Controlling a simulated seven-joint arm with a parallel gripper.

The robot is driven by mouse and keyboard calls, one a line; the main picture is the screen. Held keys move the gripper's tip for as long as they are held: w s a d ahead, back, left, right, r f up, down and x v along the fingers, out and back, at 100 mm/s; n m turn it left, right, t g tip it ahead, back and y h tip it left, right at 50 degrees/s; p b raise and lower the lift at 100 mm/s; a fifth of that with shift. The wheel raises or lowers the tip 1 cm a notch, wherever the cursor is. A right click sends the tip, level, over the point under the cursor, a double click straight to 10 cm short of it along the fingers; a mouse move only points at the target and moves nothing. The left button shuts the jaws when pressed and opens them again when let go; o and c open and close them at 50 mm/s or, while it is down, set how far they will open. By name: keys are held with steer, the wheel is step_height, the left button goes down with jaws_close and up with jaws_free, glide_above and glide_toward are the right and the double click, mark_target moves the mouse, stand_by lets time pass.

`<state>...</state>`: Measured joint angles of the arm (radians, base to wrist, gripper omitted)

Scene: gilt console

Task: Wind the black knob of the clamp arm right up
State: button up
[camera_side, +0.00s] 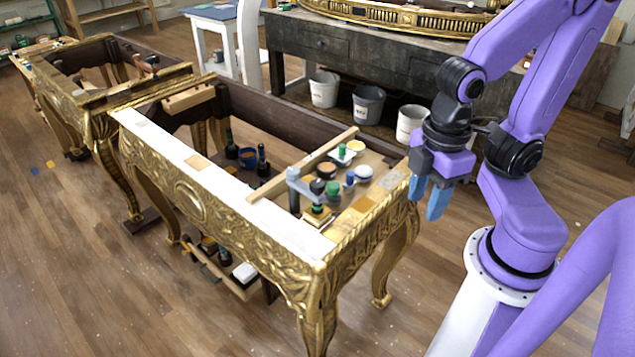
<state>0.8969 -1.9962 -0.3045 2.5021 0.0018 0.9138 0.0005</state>
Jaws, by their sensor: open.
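A grey-blue clamp arm (304,190) stands at the near right part of the gilt console, by the white front rail. A dark upright part shows under its left end. A round black piece (317,186) shows right beside the arm. It looks like the black knob, but it is too small to tell it from a jar lid or to read its height. A small green and gold piece lies under the arm's right end. My gripper (428,197) has blue fingers pointing down, apart and empty. It hangs right of the console's right end, well clear of the clamp arm.
Several small jars crowd close to the clamp, including a green one (333,190) and a white-lidded one (364,173). A wooden batten (310,163) runs behind it. Dark bottles (262,160) stand further left. Buckets (369,104) sit behind under a dark bench.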

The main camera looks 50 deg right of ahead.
stand_by(0.4)
steer(key=o, duration=0.4)
steer(key=shift+c, duration=0.2)
steer(key=n+t+h, duration=0.8)
steer(key=n+t, duration=0.8)
steer(key=n, duration=0.3)
glide_toward(321, 189)
steer(key=shift+m, duration=0.3)
steer(key=x, duration=1.1)
steer(key=shift+w+d, duration=0.1)
steer(key=shift+w, duration=0.25)
steer(key=c, duration=1)
